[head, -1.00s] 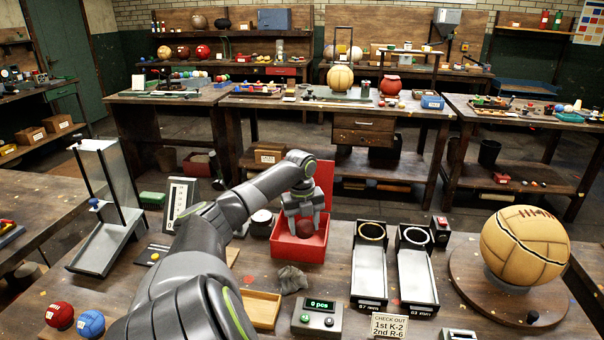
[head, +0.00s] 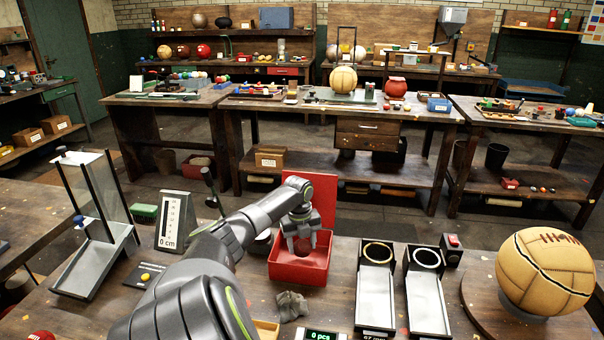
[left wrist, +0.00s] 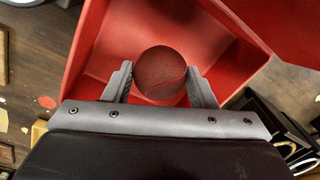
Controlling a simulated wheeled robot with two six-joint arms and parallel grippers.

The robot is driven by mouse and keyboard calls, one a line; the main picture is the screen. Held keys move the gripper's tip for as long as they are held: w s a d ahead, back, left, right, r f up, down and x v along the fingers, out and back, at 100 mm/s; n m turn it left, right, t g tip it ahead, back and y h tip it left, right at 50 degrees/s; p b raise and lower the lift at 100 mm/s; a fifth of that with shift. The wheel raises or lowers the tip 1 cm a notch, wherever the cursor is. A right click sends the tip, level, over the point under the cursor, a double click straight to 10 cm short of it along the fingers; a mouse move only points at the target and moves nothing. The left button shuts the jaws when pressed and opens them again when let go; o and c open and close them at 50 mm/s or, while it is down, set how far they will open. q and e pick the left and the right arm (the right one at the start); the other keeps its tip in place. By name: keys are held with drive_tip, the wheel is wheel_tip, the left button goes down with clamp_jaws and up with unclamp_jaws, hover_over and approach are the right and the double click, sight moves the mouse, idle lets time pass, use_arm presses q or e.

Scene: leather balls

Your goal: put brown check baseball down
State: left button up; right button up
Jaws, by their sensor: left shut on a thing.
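The brown check baseball (left wrist: 161,72) is a dark reddish-brown ball with a faint curved seam. In the left wrist view it sits between the two fingers of my left gripper (head: 302,240), which are shut on it. The gripper points down at the open red box (head: 284,268), with the ball inside its outline. The left wrist view shows the red walls (left wrist: 95,35) around the ball. I cannot tell whether the ball touches the box floor. In the head view the fingers and shadow mostly hide the ball. My right gripper is not in view.
The box's raised red lid (head: 322,195) stands behind the gripper. Two ring gauges with chutes (head: 376,300) (head: 426,300) stand to the right. A large tan ball (head: 545,270) rests farther right. A grey crumpled cloth (head: 291,306) lies in front of the box.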

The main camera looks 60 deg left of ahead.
use_arm(q)
drive_tip(key=shift+f, duration=1.4)
drive_tip(key=o, duration=0.9)
drive_tip(key=shift+r, duration=0.1)
drive_tip(key=shift+c, duration=0.2)
drive_tip(key=shift+o, duration=1.2)
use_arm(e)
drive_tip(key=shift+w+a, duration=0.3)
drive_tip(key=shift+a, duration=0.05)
